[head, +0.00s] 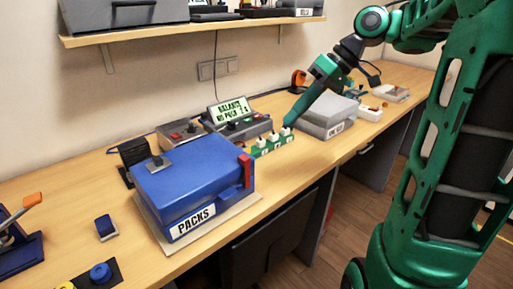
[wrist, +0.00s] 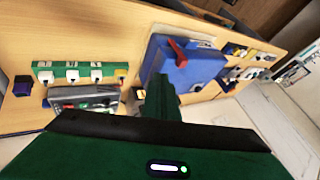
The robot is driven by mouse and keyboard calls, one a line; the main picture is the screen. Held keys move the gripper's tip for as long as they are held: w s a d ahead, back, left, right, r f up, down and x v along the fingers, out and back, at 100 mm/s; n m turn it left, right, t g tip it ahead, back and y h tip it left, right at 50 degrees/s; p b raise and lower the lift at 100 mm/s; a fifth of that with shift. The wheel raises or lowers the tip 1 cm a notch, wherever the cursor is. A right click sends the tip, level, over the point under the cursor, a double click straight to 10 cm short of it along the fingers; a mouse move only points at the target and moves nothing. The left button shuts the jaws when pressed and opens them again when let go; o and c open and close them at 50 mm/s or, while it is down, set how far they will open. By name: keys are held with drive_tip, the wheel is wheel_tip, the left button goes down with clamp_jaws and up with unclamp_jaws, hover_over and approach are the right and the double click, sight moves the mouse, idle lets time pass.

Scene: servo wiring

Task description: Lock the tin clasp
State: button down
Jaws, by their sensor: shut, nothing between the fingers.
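A blue box labelled PACKS (head: 190,192) sits on a light board at the front of the bench, with its lid down. A red clasp lever (head: 246,171) is on its right end. In the wrist view the blue box (wrist: 204,66) and the red lever (wrist: 178,52) show beyond my fingers. Whether the lever is latched I cannot tell. My gripper (head: 288,121) is shut and empty, over the bench to the right of the box and apart from it. Its green fingers also show in the wrist view (wrist: 162,92).
A green strip with white switches (head: 272,145) lies near my gripper. A grey device with a lit display (head: 231,110) and a grey box (head: 328,115) stand behind. A shelf (head: 200,30) hangs above. A small blue block (head: 106,228) lies left of the blue box.

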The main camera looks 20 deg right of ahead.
sight(245, 157)
drive_tip(key=a+f, duration=0.8)
drive_tip(key=a, duration=0.1)
drive_tip(key=shift+w+a, duration=0.25)
drive_tip(key=shift+s+a, duration=0.25)
drive_tip(key=shift+a, duration=0.4)
drive_tip(key=shift+s+a, duration=0.2)
drive_tip(key=shift+a, duration=0.45)
drive_tip(key=d, duration=0.1)
drive_tip(key=w+d, duration=0.1)
drive_tip(key=d, duration=0.2)
drive_tip(key=shift+w+d+r, duration=0.1)
drive_tip(key=shift+w+d, duration=0.1)
drive_tip(key=shift+w, duration=0.15)
drive_tip(key=v, duration=0.9)
drive_tip(key=shift+s+r, duration=0.15)
drive_tip(key=shift+r, duration=0.15)
